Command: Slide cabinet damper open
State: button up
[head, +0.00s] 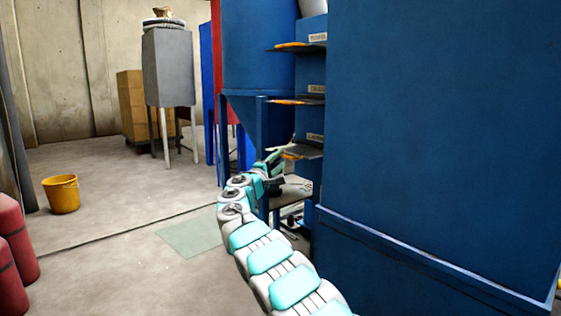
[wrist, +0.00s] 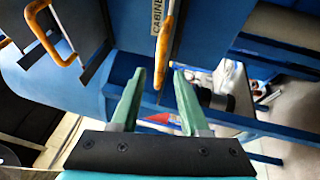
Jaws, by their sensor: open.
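The cabinet damper is a dark plate with a yellow-orange handle (wrist: 164,40), beside a label whose visible letters read "CABINE". In the wrist view the handle's lower end lies just ahead of the gap between my fingertips. In the head view the lowest damper plate (head: 305,152) sticks out of the blue housing, with my gripper (head: 284,148) close to it. My gripper also shows in the wrist view (wrist: 160,74), with its two green fingers apart. Nothing is clearly held. I cannot tell whether the fingers touch the handle.
Two other damper plates, the middle one (head: 300,101) and the top one (head: 300,47), stick out above. A large blue cabinet (head: 440,130) fills the right side. A yellow bucket (head: 61,194) stands on the left floor. Open floor lies left of my arm.

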jog(key=v, duration=0.6)
dwell(0.4)
